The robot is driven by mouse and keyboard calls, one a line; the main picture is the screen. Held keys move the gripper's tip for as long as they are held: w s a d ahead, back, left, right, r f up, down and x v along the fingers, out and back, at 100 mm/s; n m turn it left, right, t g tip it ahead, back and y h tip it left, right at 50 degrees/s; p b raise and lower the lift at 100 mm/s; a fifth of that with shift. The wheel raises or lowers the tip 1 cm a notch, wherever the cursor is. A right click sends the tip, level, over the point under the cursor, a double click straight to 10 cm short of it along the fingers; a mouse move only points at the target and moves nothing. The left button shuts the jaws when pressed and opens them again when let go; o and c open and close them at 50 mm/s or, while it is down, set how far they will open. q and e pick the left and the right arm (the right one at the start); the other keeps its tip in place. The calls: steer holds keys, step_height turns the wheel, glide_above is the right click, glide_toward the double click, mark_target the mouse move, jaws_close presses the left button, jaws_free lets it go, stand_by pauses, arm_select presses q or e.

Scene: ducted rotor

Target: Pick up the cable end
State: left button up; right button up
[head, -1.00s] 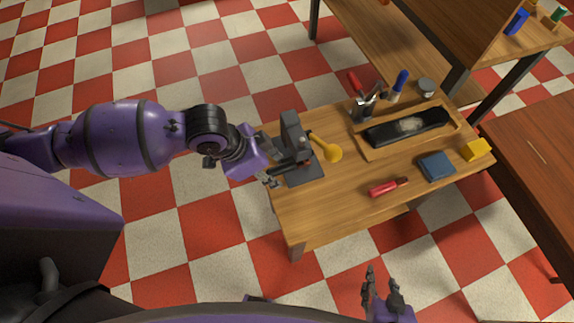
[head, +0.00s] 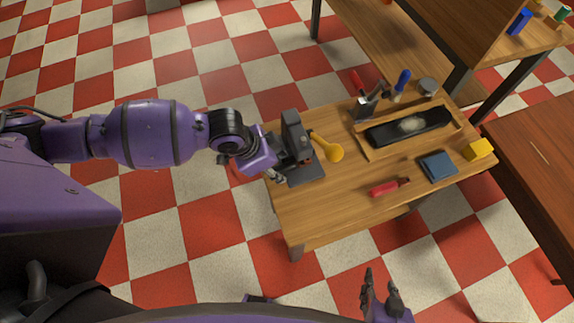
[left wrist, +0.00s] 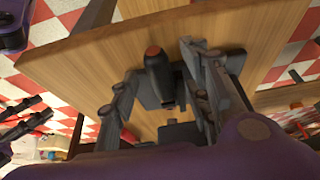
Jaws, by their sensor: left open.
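A dark, rounded piece with a red-orange tip (left wrist: 157,72) shows between my left fingers in the left wrist view; it may be the cable end, but I cannot tell for sure. My left gripper (left wrist: 160,62) is open, with a finger on either side of it and no clear grip. In the head view my left gripper (head: 284,166) is at the table's left edge, beside a dark grey stand (head: 293,134) on a flat base. The arm partly hides the stand's base and the fingertips. My right gripper (head: 381,293) is open and empty, low in the head view, apart from the table.
The wooden table (head: 325,222) also holds a yellow spoon-shaped tool (head: 333,151), a wooden tray (head: 374,153) with a black insert, a red-handled tool (head: 384,188), a blue pad (head: 438,166) and a yellow block (head: 478,149). Its front left is clear.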

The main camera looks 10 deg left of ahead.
arm_select(q)
steer(key=shift+c, duration=0.4)
jaws_close()
steer(key=shift+r, duration=0.15)
